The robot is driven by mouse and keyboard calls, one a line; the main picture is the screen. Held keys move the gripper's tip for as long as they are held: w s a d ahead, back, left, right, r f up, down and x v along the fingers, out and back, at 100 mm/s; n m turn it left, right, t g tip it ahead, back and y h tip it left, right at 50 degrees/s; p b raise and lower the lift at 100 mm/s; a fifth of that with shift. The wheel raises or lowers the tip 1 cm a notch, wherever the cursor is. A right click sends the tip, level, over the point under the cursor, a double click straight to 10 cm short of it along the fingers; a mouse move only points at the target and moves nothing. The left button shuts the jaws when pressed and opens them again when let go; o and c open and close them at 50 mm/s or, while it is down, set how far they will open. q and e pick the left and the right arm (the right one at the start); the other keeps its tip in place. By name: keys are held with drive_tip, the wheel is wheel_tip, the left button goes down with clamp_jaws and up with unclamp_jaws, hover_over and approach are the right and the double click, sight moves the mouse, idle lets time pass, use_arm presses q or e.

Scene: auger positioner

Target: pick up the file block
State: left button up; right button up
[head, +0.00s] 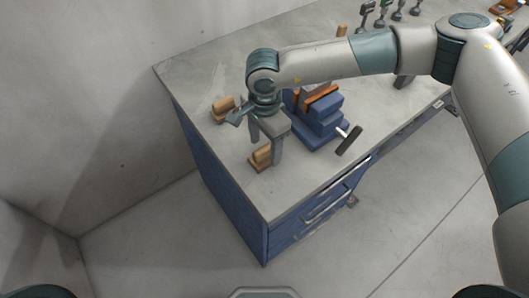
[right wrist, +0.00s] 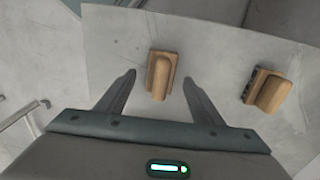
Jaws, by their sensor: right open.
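Two similar small wooden blocks with raised grips lie on the grey bench top; I cannot tell for certain which is the file block. The nearer block (head: 260,156) is beside my right gripper (head: 266,149). In the right wrist view this block (right wrist: 160,76) appears between and ahead of the open fingers of the gripper (right wrist: 158,84), with nothing held. The other block (head: 223,108) lies farther back near the left edge; in the wrist view it (right wrist: 267,90) is to the right, with dark notches along one side. My left gripper is not in view.
A blue vise (head: 318,125) with orange jaw strips and a dark handle (head: 349,140) stands right of the gripper. Several tools stand at the back of the bench. The blue cabinet's drawer handles (head: 325,209) face the front. The bench corner in front is clear.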

sight(265, 147)
wheel_tip(265, 147, down, 3)
drive_tip(key=shift+r+p, duration=0.15)
drive_tip(key=shift+p, duration=0.75)
drive_tip(key=shift+w+f, duration=0.1)
drive_tip(key=shift+f, duration=0.45)
drive_tip(key=c, duration=1.3)
